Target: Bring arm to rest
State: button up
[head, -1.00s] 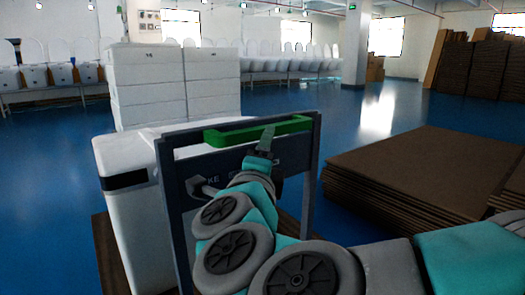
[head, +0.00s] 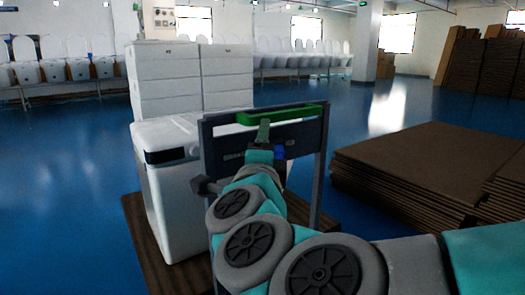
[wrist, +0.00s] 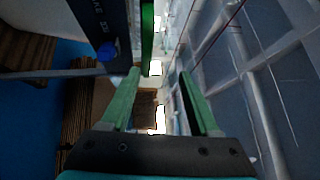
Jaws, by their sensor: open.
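My gripper (head: 264,130) is in the middle of the head view, at the end of my teal and grey arm. In that view it overlaps the green handle bar (head: 300,113) on top of a dark upright frame (head: 317,180). In the wrist view my gripper (wrist: 160,88) has its two green fingers spread, with nothing between them. I cannot tell whether a finger touches the bar.
A white boxy unit (head: 170,190) stands on a brown base (head: 150,245) behind the frame. White stacked boxes (head: 165,85) stand behind it. Flat brown cardboard stacks (head: 420,160) lie to the right. Blue floor (head: 60,200) is open at left.

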jog(key=s+a+f+n+g+y+p, duration=0.1)
jog(key=a+f+n+g+y+p, duration=0.25)
jog(key=a+n+y, duration=0.6)
jog(key=s+d+f+n+g+h+p, duration=0.1)
jog(key=s+d+f+n+g, duration=0.15)
jog(key=f+n, duration=0.2)
jog(key=s+d+f+n+g+h+p, duration=0.1)
jog(key=s+d+f+n+g, duration=0.1)
jog(key=s+f+n+g, duration=0.3)
jog(key=s+d+f+g+h+p, duration=0.1)
jog(key=s+d+f+g+h, duration=0.2)
jog(key=s+d, duration=0.7)
jog(key=s+d+f+g+h+p, duration=0.2)
jog(key=s+d+f+g+h, duration=0.1)
jog(key=s+d+f+g, duration=0.4)
jog(key=s+d+f, duration=0.2)
jog(key=s+d, duration=0.1)
jog(key=s, duration=0.1)
jog(key=shift+s+n+p, duration=0.2)
jog(key=shift+n+p, duration=0.1)
jog(key=shift+a, duration=0.1)
jog(key=shift+c, duration=0.2)
